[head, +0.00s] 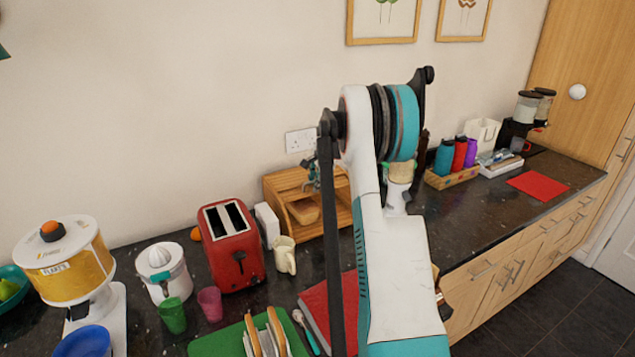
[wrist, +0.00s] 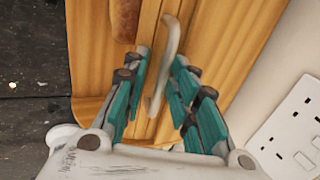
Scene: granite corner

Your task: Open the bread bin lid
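The wooden bread bin (head: 283,187) stands against the wall, partly hidden behind my arm in the head view. Its front shows an opening, with a brown loaf (head: 304,211) inside. In the wrist view the slatted wood of the bin (wrist: 225,40) fills the middle, and the loaf (wrist: 125,20) shows at the top, left of a wooden edge. A pale curved handle (wrist: 168,50) runs along that edge. My gripper (wrist: 160,75) is open, with its teal fingers on either side of the handle. I cannot tell whether they touch it.
A red toaster (head: 232,250), a white canister (head: 267,223) and a cream mug (head: 285,256) stand left of the bin. A wall socket (wrist: 292,125) is close to the gripper's right. Bottles in a wooden tray (head: 452,178) stand farther right.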

